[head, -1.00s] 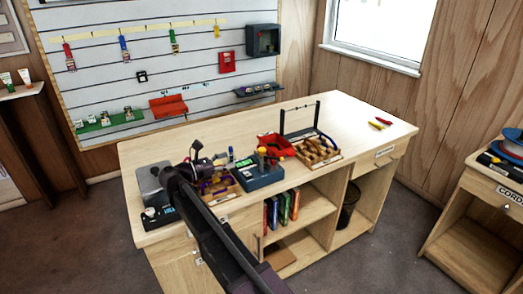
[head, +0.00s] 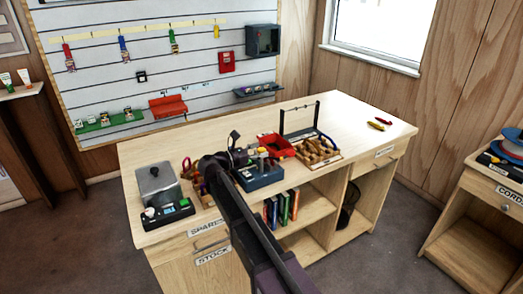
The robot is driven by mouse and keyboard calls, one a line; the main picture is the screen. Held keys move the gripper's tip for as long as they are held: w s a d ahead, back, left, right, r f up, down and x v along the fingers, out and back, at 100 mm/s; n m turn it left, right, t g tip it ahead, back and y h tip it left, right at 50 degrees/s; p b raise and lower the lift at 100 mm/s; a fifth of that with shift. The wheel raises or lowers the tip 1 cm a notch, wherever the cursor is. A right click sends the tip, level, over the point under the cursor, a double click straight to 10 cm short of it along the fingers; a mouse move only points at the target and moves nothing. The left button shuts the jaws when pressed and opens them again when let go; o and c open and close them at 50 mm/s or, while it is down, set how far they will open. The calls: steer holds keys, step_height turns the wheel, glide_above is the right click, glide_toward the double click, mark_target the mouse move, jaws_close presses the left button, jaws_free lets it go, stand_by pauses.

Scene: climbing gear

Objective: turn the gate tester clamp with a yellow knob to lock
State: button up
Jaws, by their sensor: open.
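The gate tester (head: 264,177) is a dark blue box on the wooden workbench, in the head view. Its yellow knob (head: 262,151) shows at the top, just right of my gripper. My gripper (head: 243,148) is open, dark, and sits close to the left of the knob. Whether it touches the knob I cannot tell. My arm and gripper hide the left part of the tester, and the clamp itself is too small to make out.
A grey-lidded device (head: 158,186) stands at the left end of the workbench (head: 350,115). The bench's right side is mostly clear.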

steer(key=shift+w+d, duration=0.2)
steer(key=shift+d, duration=0.15)
jaws_close()
